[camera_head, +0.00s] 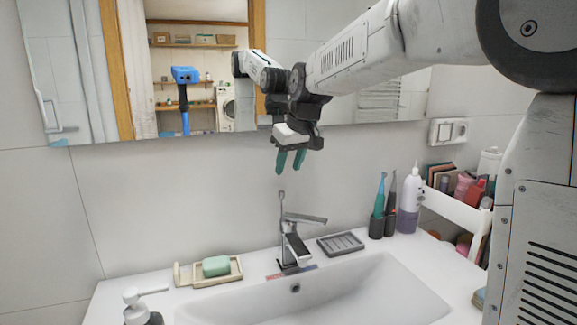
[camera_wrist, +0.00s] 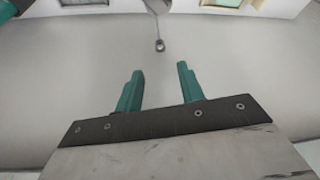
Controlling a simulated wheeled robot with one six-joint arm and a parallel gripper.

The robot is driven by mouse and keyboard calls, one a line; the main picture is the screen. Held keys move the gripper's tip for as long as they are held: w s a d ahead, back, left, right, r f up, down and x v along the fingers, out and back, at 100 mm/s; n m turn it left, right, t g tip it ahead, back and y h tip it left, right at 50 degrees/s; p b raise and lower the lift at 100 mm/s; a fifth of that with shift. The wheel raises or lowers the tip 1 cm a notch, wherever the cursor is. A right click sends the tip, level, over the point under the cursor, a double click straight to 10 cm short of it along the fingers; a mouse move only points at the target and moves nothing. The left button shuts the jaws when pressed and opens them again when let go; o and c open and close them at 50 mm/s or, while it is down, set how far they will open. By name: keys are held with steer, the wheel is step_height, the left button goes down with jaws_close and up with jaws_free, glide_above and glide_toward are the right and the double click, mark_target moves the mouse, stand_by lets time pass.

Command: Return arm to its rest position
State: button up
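My gripper (camera_head: 290,162) hangs above the faucet in the head view, its two green fingers pointing down. The fingers are apart with nothing between them. In the wrist view my gripper (camera_wrist: 160,82) shows the same gap, with the pale sink basin (camera_wrist: 230,60) beneath it. My arm reaches in from the right side of the head view, in front of the mirror.
The faucet (camera_head: 292,245) stands behind the basin (camera_head: 330,300). A cart (camera_head: 455,207) holds cosmetics. Air around the gripper is clear.

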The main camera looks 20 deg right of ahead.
steer(key=shift+m+g, duration=0.5)
steer(key=shift+g, duration=0.2)
steer(key=s+f, duration=0.1)
steer(key=s, duration=0.1)
steer(key=s+f, duration=0.2)
steer(key=shift+d+f, duration=0.1)
steer(key=shift+f, duration=0.15)
steer(key=s+f+m, duration=0.1)
steer(key=s+f, duration=0.2)
steer(key=s, duration=1.4)
steer(key=s+d+f+m+g+h, duration=0.1)
steer(key=s+f, duration=0.2)
steer(key=s, duration=1.4)
steer(key=shift+d+g, duration=0.15)
steer(key=shift+g, duration=0.15)
